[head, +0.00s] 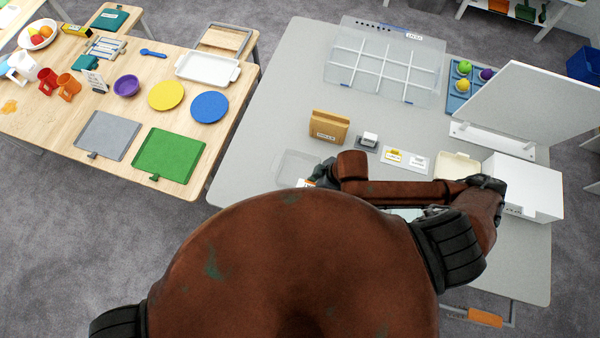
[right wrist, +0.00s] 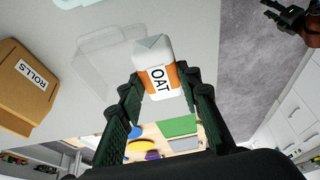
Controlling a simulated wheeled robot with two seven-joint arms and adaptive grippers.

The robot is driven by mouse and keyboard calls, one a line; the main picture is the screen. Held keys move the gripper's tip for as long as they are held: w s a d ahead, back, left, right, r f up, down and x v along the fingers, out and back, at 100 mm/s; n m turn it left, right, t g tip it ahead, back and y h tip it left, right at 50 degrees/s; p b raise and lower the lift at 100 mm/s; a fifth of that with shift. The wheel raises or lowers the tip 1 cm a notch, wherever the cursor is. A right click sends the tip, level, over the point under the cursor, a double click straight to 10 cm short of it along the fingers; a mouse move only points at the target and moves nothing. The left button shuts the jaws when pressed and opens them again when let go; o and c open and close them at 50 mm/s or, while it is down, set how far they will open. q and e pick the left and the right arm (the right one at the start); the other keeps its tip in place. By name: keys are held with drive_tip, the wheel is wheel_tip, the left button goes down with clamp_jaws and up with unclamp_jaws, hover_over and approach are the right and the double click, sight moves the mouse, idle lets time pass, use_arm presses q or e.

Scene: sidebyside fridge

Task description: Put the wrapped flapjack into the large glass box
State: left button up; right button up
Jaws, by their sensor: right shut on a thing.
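The wrapped flapjack (right wrist: 158,78) is a white and orange packet labelled OAT. My right gripper (right wrist: 155,92) is shut on it, with a green finger on each side. In the head view my right gripper (head: 324,173) is small and partly hidden by my arm. A clear, empty-looking box (head: 294,166), seemingly the glass box, stands on the grey table just left of the gripper. It also shows in the right wrist view (right wrist: 104,46), beside the packet. A dark part of mine at the wrist view's top right may be my left gripper; its jaws are unclear.
A cardboard ROLLS box (head: 328,127) stands behind the clear box. A divided clear tray (head: 384,66) lies at the back. A white box (head: 527,190) and an upright white panel (head: 530,105) stand at the right. A wooden table (head: 60,155) is at left.

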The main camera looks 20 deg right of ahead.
drive_tip(key=w+f+b, duration=0.1)
drive_tip(key=w+f, duration=0.1)
drive_tip(key=w, duration=0.1)
drive_tip(key=w+f+b, duration=0.2)
drive_tip(key=w+f, duration=0.1)
drive_tip(key=w+f+b, duration=0.1)
drive_tip(key=w+f, duration=0.1)
drive_tip(key=w, duration=0.2)
drive_tip(key=shift+w+a+f+b, duration=0.1)
drive_tip(key=shift+a+f+b, duration=0.15)
drive_tip(key=shift+a+b, duration=0.15)
drive_tip(key=shift+w+f, duration=0.15)
drive_tip(key=shift+f, duration=0.05)
drive_tip(key=shift+w+f, duration=0.2)
drive_tip(key=shift+f, duration=1.65)
drive_tip(key=shift+f, duration=0.1)
drive_tip(key=o, duration=1.1)
drive_tip(key=shift+o, duration=0.2)
drive_tip(key=v, duration=1.2)
drive_tip(key=shift+p, duration=0.3)
drive_tip(key=shift+a, duration=0.1)
